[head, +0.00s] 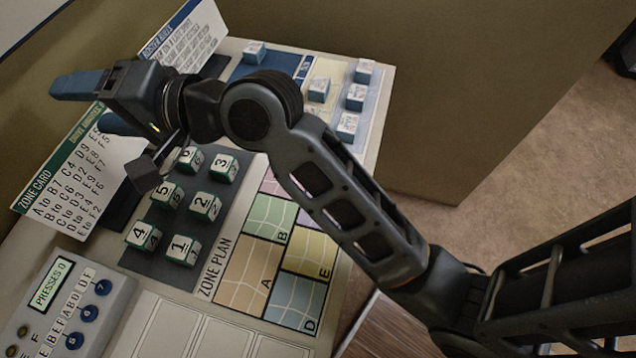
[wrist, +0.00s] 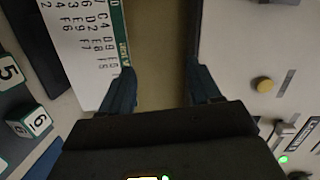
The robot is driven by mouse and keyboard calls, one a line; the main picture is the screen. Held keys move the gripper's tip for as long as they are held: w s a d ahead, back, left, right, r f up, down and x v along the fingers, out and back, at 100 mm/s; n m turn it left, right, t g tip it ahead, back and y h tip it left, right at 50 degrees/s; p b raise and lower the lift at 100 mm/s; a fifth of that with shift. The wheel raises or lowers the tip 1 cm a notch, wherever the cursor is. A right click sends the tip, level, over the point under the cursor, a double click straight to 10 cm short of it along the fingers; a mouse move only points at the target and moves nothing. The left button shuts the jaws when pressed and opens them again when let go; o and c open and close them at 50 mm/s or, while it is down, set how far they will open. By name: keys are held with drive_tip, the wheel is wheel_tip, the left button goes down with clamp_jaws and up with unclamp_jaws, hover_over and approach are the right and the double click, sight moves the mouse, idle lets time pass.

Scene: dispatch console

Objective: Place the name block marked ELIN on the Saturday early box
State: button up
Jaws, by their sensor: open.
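Several small pale-blue name blocks stand at the back right of the console in the head view: one apart on the dark blue panel (head: 253,52), one on a pale yellow patch (head: 319,88), and a column at the right (head: 355,97). Their lettering is too small to read, so I cannot tell which is ELIN. The roster board (head: 376,110) under them is partly hidden by my arm, and I cannot make out the Saturday early box. My gripper (head: 78,103) is open and empty over the console's left side, far from the name blocks. Its blue fingers also show in the wrist view (wrist: 162,84).
Numbered blocks (head: 206,205) stand on a dark mat in the middle. A zone card (head: 68,180) and a roster rules card (head: 183,42) stand at the back. A keypad unit (head: 60,300) is front left. In the wrist view, a yellow button (wrist: 262,84) lies right.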

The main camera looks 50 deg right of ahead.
drive_tip(key=s+d+f+h, duration=0.1)
drive_tip(key=s+f+h, duration=0.1)
drive_tip(key=s, duration=0.5)
drive_tip(key=s+d+f+n+h, duration=0.1)
drive_tip(key=s+d+f+h, duration=0.1)
drive_tip(key=s+f, duration=0.3)
drive_tip(key=s+d+f+h, duration=0.2)
drive_tip(key=s+f+h, duration=0.1)
drive_tip(key=s, duration=0.6)
drive_tip(key=shift+f+t, duration=0.3)
drive_tip(key=shift+f, duration=0.45)
drive_tip(key=s+d+n, duration=0.1)
drive_tip(key=s, duration=0.1)
drive_tip(key=s+d+n, duration=0.1)
drive_tip(key=s, duration=0.2)
drive_tip(key=s+d+n+h, duration=0.1)
drive_tip(key=s, duration=0.1)
drive_tip(key=shift+s+f, duration=0.3)
drive_tip(key=s+d+r+n, duration=0.3)
drive_tip(key=s+d+n, duration=0.1)
drive_tip(key=s+n, duration=0.3)
drive_tip(key=shift+s+d, duration=0.35)
drive_tip(key=shift+s, duration=0.9)
